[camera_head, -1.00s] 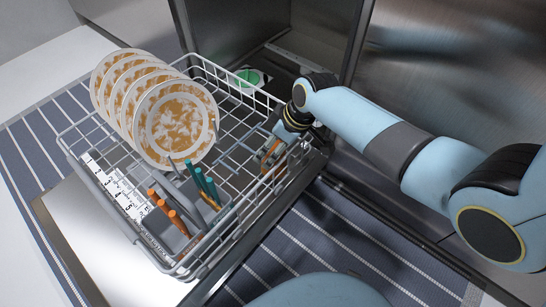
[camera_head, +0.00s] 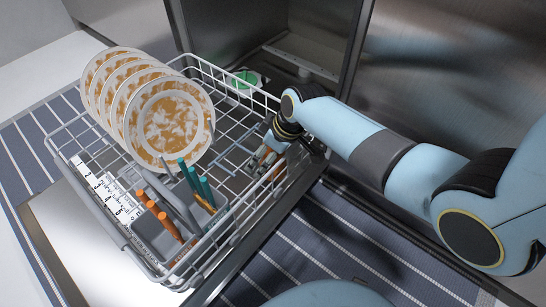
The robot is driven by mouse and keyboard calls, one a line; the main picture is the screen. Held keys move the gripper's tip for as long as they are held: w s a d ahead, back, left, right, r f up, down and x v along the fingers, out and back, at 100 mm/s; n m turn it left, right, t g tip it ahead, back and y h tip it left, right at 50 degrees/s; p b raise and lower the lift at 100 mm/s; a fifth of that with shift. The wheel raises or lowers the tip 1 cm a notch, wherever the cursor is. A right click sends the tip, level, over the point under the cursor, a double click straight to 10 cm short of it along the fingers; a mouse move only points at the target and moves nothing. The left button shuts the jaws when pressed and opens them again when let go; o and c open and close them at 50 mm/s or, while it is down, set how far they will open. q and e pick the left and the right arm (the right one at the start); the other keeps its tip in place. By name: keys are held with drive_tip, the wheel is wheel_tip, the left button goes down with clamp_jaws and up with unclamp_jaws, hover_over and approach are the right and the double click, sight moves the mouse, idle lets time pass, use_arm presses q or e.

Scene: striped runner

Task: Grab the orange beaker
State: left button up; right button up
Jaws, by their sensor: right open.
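My right gripper (camera_head: 266,160) is open inside the right side of the white wire dish rack, pointing down among the wires. Small orange patches show at its fingers, but they are too small and too covered by wires to tell whether they are the orange beaker or part of the gripper. I cannot make out a beaker clearly anywhere else. My left gripper is not in view.
The wire rack (camera_head: 226,76) holds several orange-patterned plates (camera_head: 168,124) at the left. Cutlery with orange handles (camera_head: 168,225) and teal handles (camera_head: 206,190) stands in a basket at the front. A green round thing (camera_head: 246,77) lies behind the rack. Steel walls stand behind.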

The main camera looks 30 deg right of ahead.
drive_tip(key=shift+c, duration=0.4)
drive_tip(key=c, duration=1.3)
drive_tip(key=shift+r, duration=0.1)
